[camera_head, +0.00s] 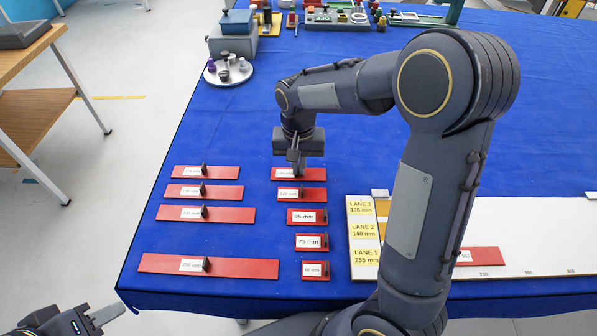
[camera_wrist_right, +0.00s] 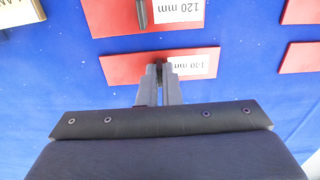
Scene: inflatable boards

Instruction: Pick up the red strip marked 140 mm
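The red strip marked 140 mm (camera_wrist_right: 125,66) lies under my right gripper in the right wrist view. In the head view it is the far strip (camera_head: 315,174) of the right column, its label too small to read surely. My right gripper (camera_wrist_right: 161,72) has its fingers close together on either side of the strip's dark upright tab and appears shut on it. In the head view the right gripper (camera_head: 297,168) points down and hides the tab. The strip looks flat on the blue cloth. My left gripper (camera_head: 112,314) is at the bottom left, away from the strips; its opening is unclear.
The strip marked 120 mm (camera_wrist_right: 110,18) lies close by. Several other red strips lie in two columns, including the 75 mm strip (camera_head: 312,248). A white lane board (camera_head: 540,235) is at the right, partly behind my right arm, with a red strip (camera_head: 485,257) on it.

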